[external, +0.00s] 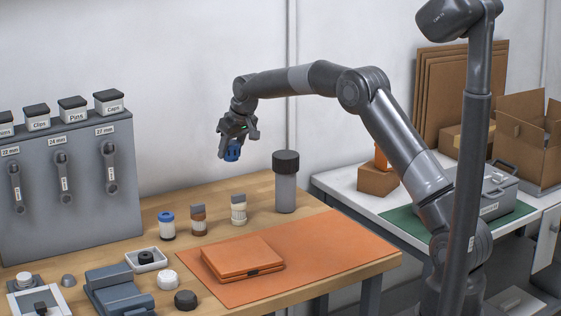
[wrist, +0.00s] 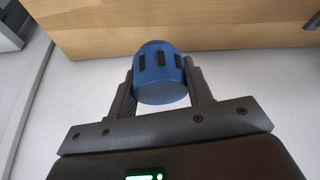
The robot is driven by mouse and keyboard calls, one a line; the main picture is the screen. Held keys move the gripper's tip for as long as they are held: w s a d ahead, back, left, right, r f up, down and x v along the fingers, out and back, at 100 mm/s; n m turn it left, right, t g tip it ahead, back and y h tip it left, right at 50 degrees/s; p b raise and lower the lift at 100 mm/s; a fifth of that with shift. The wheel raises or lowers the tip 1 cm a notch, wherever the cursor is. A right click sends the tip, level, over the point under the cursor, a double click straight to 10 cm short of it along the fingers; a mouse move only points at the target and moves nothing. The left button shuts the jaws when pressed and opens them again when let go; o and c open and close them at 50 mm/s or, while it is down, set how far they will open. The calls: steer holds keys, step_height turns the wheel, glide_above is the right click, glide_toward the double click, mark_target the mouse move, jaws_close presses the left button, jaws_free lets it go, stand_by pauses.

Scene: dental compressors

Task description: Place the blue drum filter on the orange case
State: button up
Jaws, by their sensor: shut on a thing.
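The blue drum filter (external: 232,150) is held in my gripper (external: 238,140), high above the back of the wooden table in the external view. In the wrist view the blue drum filter (wrist: 160,72) shows dark slots around its side and sits between the two fingers of my gripper (wrist: 160,88), which are shut on it. The orange case (external: 242,257) lies flat and closed on an orange mat (external: 330,245), below and in front of my gripper. Its top is clear.
Several small jars, one with a blue lid (external: 167,225), stand behind the case. A tall grey cylinder with a black cap (external: 286,182) stands behind the mat. A grey tool panel (external: 70,185) is at left. White and black round parts lie left of the case.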

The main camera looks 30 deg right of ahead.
steer(key=s+a+r+n+g+y, duration=0.1)
steer(key=s+a+r+n, duration=0.15)
steer(key=s, duration=1.55)
steer(key=s+a+r+n+y, duration=0.1)
steer(key=s+a+n, duration=0.25)
steer(key=s, duration=1.35)
glide_above(235, 252)
steer(key=s+d, duration=0.1)
step_height(235, 252, down, 7)
steer(key=shift+s+d, duration=0.15)
steer(key=shift+a+f, duration=0.15)
steer(key=shift+a, duration=0.05)
steer(key=shift+f, duration=2)
steer(key=o, duration=0.5)
steer(key=shift+f, duration=0.2)
steer(key=o, duration=0.5)
